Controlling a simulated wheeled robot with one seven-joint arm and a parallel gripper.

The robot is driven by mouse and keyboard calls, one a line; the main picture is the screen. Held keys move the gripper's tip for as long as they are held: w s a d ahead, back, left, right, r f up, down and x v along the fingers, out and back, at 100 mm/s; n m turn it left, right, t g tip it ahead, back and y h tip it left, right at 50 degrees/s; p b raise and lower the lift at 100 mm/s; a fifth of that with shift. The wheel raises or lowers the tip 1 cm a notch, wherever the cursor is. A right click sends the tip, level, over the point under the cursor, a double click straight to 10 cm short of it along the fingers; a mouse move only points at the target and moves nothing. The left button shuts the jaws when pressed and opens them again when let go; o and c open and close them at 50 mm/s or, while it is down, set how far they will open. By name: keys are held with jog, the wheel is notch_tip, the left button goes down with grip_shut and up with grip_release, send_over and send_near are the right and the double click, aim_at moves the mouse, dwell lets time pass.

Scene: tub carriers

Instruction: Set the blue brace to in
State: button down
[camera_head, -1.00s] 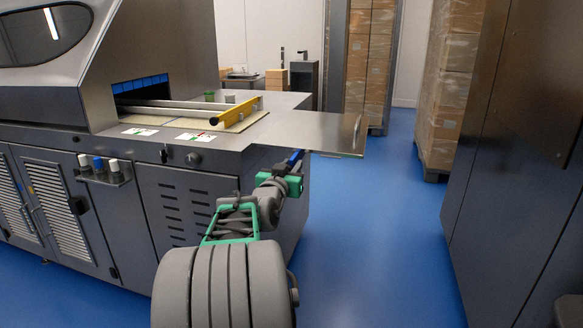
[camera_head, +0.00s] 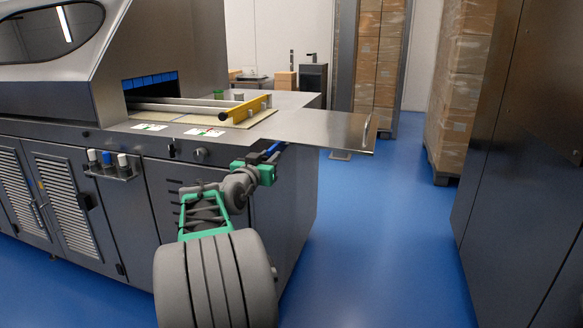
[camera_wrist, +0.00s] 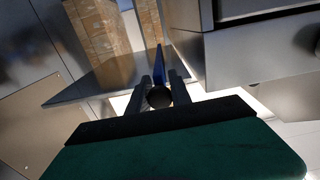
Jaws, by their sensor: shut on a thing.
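The blue brace (camera_head: 273,148) shows as a short blue piece under the grey side leaf (camera_head: 335,132) of the machine. In the wrist view the brace (camera_wrist: 158,64) is a thin blue strip running away from between my fingers, below the leaf's plate (camera_wrist: 105,82). My gripper (camera_head: 267,160), with green parts, is at the near end of the brace, close to the machine's side. In the wrist view my gripper's two dark fingers (camera_wrist: 162,90) are close on either side of a dark round knob (camera_wrist: 159,97). Much of the brace is hidden by the leaf and gripper.
The machine (camera_head: 150,165) fills the left, with a yellow bar (camera_head: 245,109) on its top. Wrapped box stacks (camera_head: 380,60) stand behind, and another stack (camera_head: 458,90) stands at right. A dark cabinet (camera_head: 520,160) borders the right. Blue floor between is clear.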

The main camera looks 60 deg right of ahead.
jog(key=shift+w+a+r, duration=0.1)
jog(key=shift+w+a, duration=0.05)
jog(key=shift+w, duration=0.7)
jog(key=shift+w+a, duration=0.15)
jog(key=shift+w, duration=0.65)
jog(key=c, duration=1.2)
grip_release()
jog(key=s+d+p, duration=0.2)
jog(key=s+p, duration=0.2)
jog(key=s, duration=0.9)
jog(key=a, duration=0.7)
jog(key=w+a+r+n+t+y+p, duration=0.35)
jog(key=w+a+y+p, duration=0.25)
jog(key=w+a+p, duration=0.75)
jog(key=w+a+r+n+t+y+p, duration=0.1)
jog(key=a+n+y+p, duration=0.4)
jog(key=a, duration=1.1)
jog(key=shift+w+a+r+y+p, duration=0.3)
jog(key=shift+r+y+p, duration=0.15)
jog(key=shift+p, duration=0.15)
